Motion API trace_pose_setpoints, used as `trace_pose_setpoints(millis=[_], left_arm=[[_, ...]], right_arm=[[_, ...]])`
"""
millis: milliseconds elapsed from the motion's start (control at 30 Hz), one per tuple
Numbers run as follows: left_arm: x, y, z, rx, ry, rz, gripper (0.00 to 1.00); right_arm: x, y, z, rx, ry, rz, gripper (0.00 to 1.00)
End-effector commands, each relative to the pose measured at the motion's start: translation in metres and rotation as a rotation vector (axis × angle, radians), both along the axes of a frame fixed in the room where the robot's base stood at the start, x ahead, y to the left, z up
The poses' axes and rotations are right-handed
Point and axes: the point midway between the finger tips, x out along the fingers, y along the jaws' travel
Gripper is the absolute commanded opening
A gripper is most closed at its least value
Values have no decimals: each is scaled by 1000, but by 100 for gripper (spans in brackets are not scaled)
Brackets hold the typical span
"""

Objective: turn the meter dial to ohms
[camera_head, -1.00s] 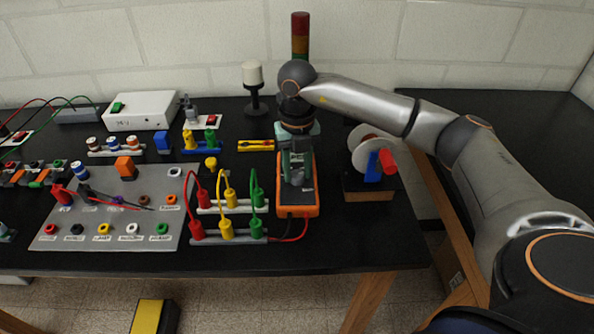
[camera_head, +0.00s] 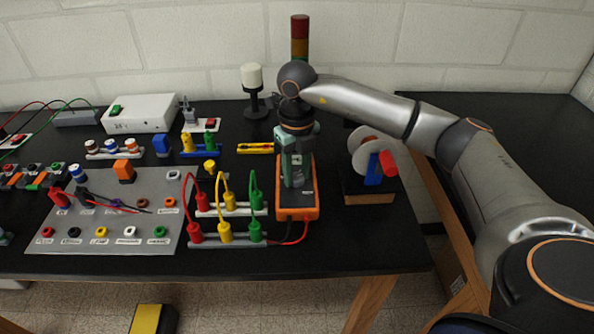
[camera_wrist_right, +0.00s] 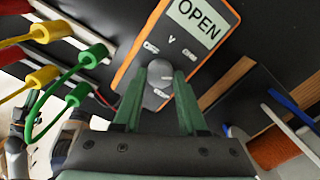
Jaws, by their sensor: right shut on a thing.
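The meter (camera_head: 298,212), orange with a dark face, lies on the black bench with its lead end toward me. The grey round dial (camera_wrist_right: 160,76) sits between the green fingers of my right gripper (camera_wrist_right: 159,84). My right gripper (camera_head: 295,182) comes down from above and is shut on the dial, hiding it in the head view. My left gripper is not in view.
Left of the meter stand racks with red, yellow and green plugs and looped leads (camera_head: 228,207). A spool on a stand (camera_head: 366,155) is close on the right. A grey socket panel (camera_head: 110,215) lies further left. A stack light (camera_head: 300,38) and a white-topped lamp (camera_head: 252,78) stand behind.

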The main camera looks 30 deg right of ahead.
Motion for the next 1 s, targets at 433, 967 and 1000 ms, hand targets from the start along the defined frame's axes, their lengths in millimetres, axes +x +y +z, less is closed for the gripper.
trace_pose_setpoints(millis=[433,967,1000], left_arm=[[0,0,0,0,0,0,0],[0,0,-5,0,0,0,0],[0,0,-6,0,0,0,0]], right_arm=[[0,0,0,0,-1,-2,72],[1,0,59,1,-7,-1,72],[1,0,68,1,-6,-1,72]])
